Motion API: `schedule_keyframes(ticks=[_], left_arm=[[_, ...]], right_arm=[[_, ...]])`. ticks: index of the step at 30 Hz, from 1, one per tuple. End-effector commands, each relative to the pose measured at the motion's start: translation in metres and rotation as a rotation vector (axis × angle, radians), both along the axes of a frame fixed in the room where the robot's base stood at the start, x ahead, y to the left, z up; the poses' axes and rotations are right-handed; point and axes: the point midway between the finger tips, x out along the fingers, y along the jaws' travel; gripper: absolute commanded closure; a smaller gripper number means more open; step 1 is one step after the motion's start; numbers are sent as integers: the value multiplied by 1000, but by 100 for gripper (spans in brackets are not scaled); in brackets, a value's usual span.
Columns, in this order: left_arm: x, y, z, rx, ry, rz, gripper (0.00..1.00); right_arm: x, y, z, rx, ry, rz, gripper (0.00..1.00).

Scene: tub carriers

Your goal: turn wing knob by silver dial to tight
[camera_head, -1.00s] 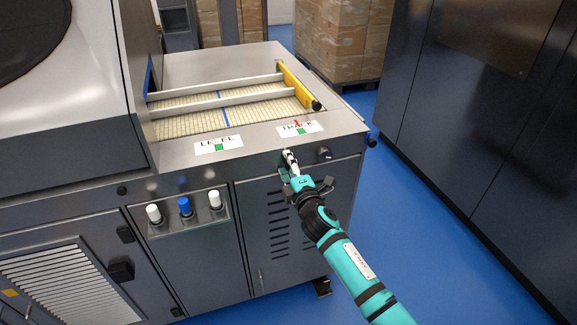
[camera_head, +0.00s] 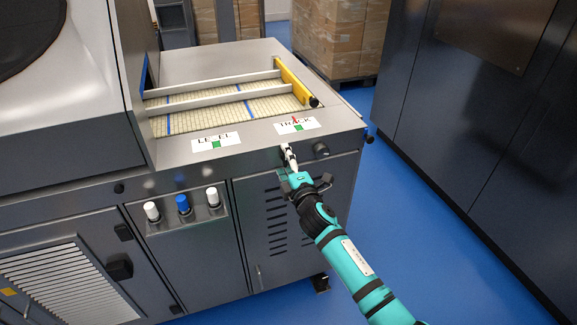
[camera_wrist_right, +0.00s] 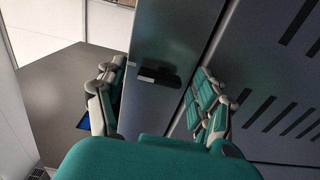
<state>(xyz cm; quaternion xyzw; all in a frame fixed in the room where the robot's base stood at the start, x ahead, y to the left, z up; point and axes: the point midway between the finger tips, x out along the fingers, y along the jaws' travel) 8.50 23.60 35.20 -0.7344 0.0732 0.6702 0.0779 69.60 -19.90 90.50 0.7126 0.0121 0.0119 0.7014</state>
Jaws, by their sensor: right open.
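A dark, bar-shaped knob (camera_wrist_right: 157,75), which looks like a wing knob, stands out from the front panel strip in the right wrist view. It lies between the two spread fingers of my right gripper (camera_wrist_right: 158,95), apart from both. In the head view my right gripper (camera_head: 289,158) is at the front panel just below the TRACK label (camera_head: 297,126) and hides what is directly behind it. A dark round knob (camera_head: 320,149) sits just to its right. I cannot clearly pick out a silver dial. My left gripper is not in view.
The belt bed (camera_head: 205,112) with rails lies on top. A LEVEL label (camera_head: 216,142) is to the left. White and blue knobs (camera_head: 183,204) sit in a lower recess. A dark cabinet (camera_head: 480,120) stands right, with blue floor (camera_head: 400,210) between.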

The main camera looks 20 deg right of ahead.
Motion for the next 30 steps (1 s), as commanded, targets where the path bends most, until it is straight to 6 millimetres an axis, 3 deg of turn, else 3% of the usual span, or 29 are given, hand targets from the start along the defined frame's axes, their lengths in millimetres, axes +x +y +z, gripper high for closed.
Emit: schedule_keyframes(ticks=[5,18,24,30], left_arm=[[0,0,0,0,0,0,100],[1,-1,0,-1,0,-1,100],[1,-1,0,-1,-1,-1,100],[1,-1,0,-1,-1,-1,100]], right_arm=[[-19,-1,-2,-1,2,0,31],[-105,-4,-2,0,3,0,31],[-119,-5,-1,0,2,-1,31],[-120,-4,-1,0,1,-1,31]])
